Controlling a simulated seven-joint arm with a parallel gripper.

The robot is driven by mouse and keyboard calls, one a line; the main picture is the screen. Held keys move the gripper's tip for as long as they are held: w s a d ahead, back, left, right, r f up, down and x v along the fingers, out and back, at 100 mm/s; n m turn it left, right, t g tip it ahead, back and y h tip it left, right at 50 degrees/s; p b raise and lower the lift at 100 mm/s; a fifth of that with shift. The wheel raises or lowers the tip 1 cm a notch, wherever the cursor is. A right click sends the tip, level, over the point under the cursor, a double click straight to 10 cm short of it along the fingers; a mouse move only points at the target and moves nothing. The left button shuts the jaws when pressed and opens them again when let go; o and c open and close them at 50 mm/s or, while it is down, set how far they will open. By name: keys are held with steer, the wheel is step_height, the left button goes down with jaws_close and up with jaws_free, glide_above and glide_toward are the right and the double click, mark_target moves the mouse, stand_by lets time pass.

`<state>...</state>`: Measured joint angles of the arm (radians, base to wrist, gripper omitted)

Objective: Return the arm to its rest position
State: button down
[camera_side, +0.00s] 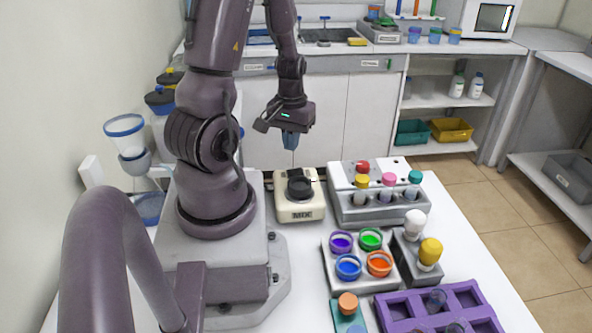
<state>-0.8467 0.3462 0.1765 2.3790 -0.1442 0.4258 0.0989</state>
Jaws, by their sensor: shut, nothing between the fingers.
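My gripper (290,140) hangs from the dark purple arm in the upper middle of the view. It points down and is shut, with nothing held. It is in the air above and behind the cream mixer (299,209), apart from it. My arm's base stands on the white table at the left, to the left of the mixer.
A grey rack with several capped vials (375,209), a tray of coloured cups (359,285), white-capped and yellow-capped bottles (430,252) and a purple rack (455,294) fill the table's right side. A filter funnel (127,133) stands left. A sink counter (330,60) lies behind.

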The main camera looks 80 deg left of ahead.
steer(key=shift+r, duration=0.3)
steer(key=shift+d, duration=0.15)
steer(key=w+d+r+m+t, duration=0.2)
steer(key=d+r+m, duration=0.4)
steer(key=d+r, duration=0.4)
steer(key=w+d+r+m+t, duration=0.3)
steer(key=d+r+m, duration=0.3)
steer(key=d+r, duration=0.5)
steer(key=shift+d+r+t, duration=0.25)
steer(key=shift+d+t, duration=0.05)
steer(key=shift+d, duration=0.65)
